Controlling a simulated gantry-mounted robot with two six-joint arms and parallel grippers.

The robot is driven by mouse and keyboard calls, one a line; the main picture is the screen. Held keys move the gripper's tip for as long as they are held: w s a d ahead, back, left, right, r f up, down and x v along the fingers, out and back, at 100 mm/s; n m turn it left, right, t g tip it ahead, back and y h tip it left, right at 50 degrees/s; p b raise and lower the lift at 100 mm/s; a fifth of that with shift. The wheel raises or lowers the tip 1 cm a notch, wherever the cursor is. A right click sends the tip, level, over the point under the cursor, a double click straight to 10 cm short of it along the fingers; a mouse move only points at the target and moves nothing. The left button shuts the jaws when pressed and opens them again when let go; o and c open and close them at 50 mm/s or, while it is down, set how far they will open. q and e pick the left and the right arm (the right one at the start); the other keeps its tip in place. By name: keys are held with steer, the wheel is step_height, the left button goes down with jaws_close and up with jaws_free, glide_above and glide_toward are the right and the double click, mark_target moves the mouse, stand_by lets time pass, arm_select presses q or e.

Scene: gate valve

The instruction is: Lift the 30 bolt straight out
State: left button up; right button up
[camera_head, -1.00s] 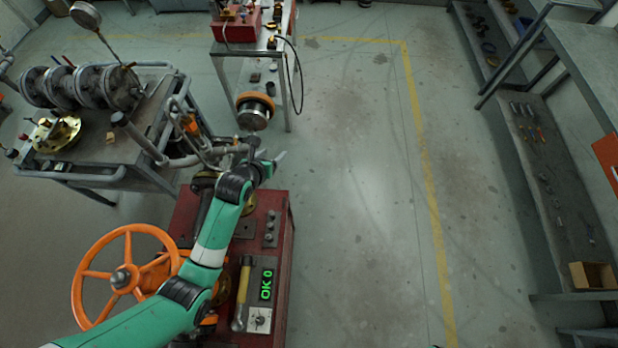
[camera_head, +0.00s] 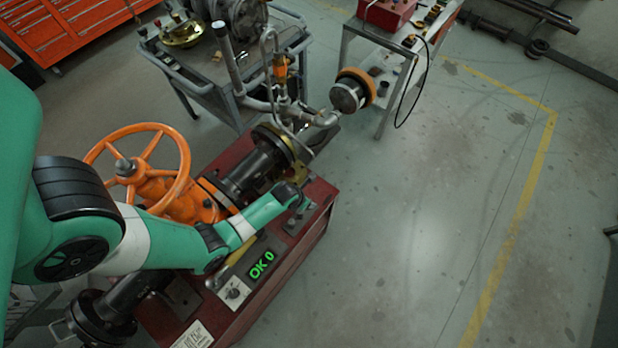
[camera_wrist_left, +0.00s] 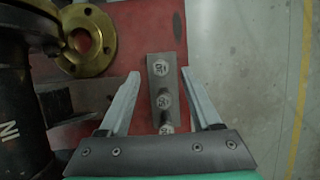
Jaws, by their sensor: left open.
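A narrow grey plate (camera_wrist_left: 158,58) holds a row of three hex-headed bolts in the left wrist view: a far bolt (camera_wrist_left: 161,69), a middle bolt (camera_wrist_left: 163,99) and a near bolt (camera_wrist_left: 166,128). Their heads carry small marks that I cannot read surely, so I cannot tell which is the 30. My left gripper (camera_wrist_left: 160,76) is open, with one finger on each side of the row and its tips about level with the far bolt. It touches no bolt that I can see. In the head view the plate (camera_head: 298,219) is partly hidden by my left wrist. My right gripper is not in view.
The plate lies on a red bench (camera_head: 318,198). A brass flange (camera_wrist_left: 93,42) and dark valve body stand left of the fingers. Floor to the right is clear.

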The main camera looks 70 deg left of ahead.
arm_select(q)
steer(key=shift+w+f, duration=0.1)
steer(key=shift+f, duration=0.1)
steer(key=b+x, duration=0.4)
steer(key=x, duration=0.1)
steer(key=shift+s+d+f, duration=0.1)
steer(key=shift+s+d, duration=0.1)
steer(key=shift+w+a+f+b, duration=0.1)
steer(key=shift+w+f+b, duration=0.05)
steer(key=shift+b, duration=0.15)
jaws_close()
